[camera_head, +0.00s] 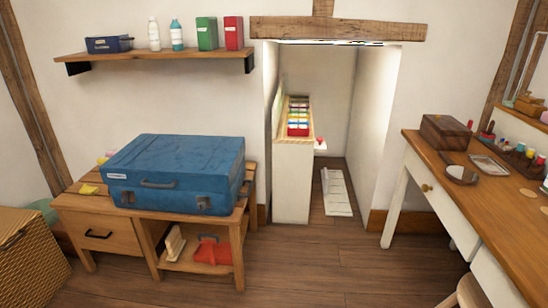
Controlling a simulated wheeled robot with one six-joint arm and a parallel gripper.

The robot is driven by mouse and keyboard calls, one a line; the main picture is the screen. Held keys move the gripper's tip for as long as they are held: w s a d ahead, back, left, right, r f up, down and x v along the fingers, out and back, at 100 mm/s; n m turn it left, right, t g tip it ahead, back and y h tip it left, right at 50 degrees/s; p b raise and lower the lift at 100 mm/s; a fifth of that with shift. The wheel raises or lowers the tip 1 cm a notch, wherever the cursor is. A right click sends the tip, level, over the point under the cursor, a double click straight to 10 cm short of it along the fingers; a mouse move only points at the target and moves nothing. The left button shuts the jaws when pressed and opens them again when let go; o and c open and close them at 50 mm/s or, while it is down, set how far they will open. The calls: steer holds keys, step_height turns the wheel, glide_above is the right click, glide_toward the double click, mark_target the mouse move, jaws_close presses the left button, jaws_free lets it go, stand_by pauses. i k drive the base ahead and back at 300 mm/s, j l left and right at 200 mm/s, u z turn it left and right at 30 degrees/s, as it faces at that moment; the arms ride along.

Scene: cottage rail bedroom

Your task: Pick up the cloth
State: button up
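I cannot make out the cloth for certain. A small flat yellow piece (88,189) lies on the left end of the wooden bench (100,204), beside a blue case (170,172); it may be a folded cloth, but it is too small to tell. A red item (212,251) and a pale upright item (174,243) sit on the bench's lower shelf; the red one looks stiff, like a dustpan. My gripper is not in view.
A wicker basket (28,255) stands at the left. A wall shelf (150,55) holds bottles and boxes. An alcove with a narrow white unit (292,185) is at the centre. A dressing table (470,195) and stool (470,292) are at the right. The middle floor (330,265) is clear.

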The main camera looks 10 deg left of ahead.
mark_target(86, 190)
steer(key=u, duration=1.7)
